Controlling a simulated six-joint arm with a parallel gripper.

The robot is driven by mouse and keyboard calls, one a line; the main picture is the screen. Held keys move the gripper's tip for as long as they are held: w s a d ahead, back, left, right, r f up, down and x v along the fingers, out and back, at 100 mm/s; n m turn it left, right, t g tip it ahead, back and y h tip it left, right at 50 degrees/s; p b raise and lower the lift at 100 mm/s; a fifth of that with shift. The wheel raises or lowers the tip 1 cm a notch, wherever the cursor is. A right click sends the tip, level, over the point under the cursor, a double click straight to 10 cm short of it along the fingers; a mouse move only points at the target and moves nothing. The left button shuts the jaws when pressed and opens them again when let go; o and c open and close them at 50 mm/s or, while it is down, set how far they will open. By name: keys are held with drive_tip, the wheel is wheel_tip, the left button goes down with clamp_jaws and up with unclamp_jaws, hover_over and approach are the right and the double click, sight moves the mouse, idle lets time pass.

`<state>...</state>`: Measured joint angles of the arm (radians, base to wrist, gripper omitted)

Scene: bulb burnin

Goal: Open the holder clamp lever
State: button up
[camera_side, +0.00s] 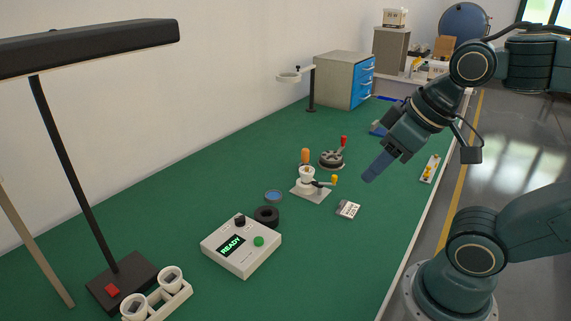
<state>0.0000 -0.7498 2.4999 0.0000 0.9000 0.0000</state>
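The holder (309,191) is a small white socket on a flat light plate, standing on the green bench mat in the middle of the view. Its clamp lever (333,181) sticks out to the right and has a yellow tip. An orange knob or handle (305,156) shows just behind the socket. My gripper (372,174) hangs to the right of the holder, pointing down and left, apart from the lever. Its blue fingers overlap in this side view, so the gap between them is hidden. No held object shows.
A dark round fixture (331,159) with a red-tipped lever stands behind the holder. A small white label block (348,209) lies in front. A control box (241,246) reads READY, with a black ring (267,216) and blue dish (273,196) behind it. The mat (200,190) is clear leftward.

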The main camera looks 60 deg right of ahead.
drive_tip(key=w, duration=0.1)
drive_tip(key=m+g, duration=0.6)
drive_tip(key=m, duration=1.1)
hover_over(335, 176)
drive_tip(key=w, duration=0.1)
wheel_tip(335, 176, down, 11)
drive_tip(key=shift+f, duration=0.15)
drive_tip(key=f, duration=1.3)
drive_tip(key=shift+s+f, duration=0.35)
drive_tip(key=shift+f, duration=0.05)
drive_tip(key=shift+c, duration=0.4)
